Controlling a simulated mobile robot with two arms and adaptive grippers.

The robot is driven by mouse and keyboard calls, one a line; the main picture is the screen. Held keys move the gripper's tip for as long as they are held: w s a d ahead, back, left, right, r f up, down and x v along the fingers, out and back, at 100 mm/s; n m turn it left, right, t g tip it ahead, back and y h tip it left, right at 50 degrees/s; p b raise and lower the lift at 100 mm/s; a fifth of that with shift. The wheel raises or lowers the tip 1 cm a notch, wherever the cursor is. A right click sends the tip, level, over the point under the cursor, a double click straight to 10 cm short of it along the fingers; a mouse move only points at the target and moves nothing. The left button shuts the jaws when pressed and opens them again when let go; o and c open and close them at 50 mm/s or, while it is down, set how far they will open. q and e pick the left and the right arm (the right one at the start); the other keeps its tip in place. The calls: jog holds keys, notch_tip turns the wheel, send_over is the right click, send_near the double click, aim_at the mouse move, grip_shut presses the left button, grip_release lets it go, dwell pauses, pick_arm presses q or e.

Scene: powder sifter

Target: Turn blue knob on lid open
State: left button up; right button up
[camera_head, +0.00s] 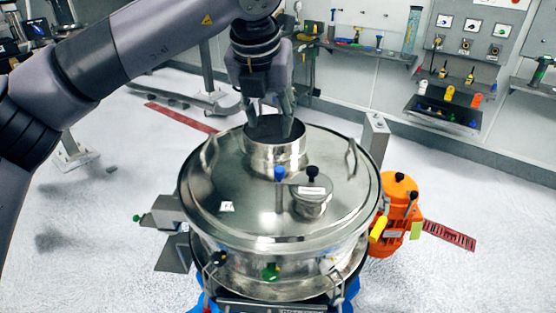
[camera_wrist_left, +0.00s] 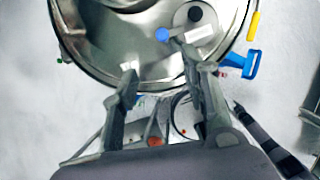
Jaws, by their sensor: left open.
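The blue knob (camera_head: 279,173) stands upright on the shiny metal lid (camera_head: 228,180), beside a small round capped port (camera_head: 312,200) with a black knob. In the left wrist view the blue knob (camera_wrist_left: 162,34) shows just beyond the space between the fingertips. My left gripper (camera_head: 270,122) points down over the short metal cylinder (camera_head: 276,158) on the lid, behind the knob in the head view. Its fingers (camera_wrist_left: 160,68) are apart, with nothing between them, and do not touch the knob. My right gripper is in neither view.
Raised handles (camera_head: 352,158) stand near the lid's edge. An orange motor unit (camera_head: 397,200) is at the sifter's right side. A green knob (camera_head: 270,272) is on the front. A wall bench with tools is at the back, with open floor between.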

pick_arm(q)
jog(key=p, duration=0.2)
send_near(279, 169)
jog(key=p+x, duration=0.4)
jog(key=x, duration=0.3)
jog(key=shift+w+d+f, duration=0.1)
jog(key=shift+w+f, duration=0.05)
jog(key=shift+f, duration=0.2)
jog(key=shift+w+f, duration=0.2)
jog(key=shift+f, duration=0.35)
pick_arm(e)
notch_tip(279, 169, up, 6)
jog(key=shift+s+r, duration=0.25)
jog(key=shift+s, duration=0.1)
pick_arm(q)
jog(key=shift+c, duration=0.5)
grip_shut()
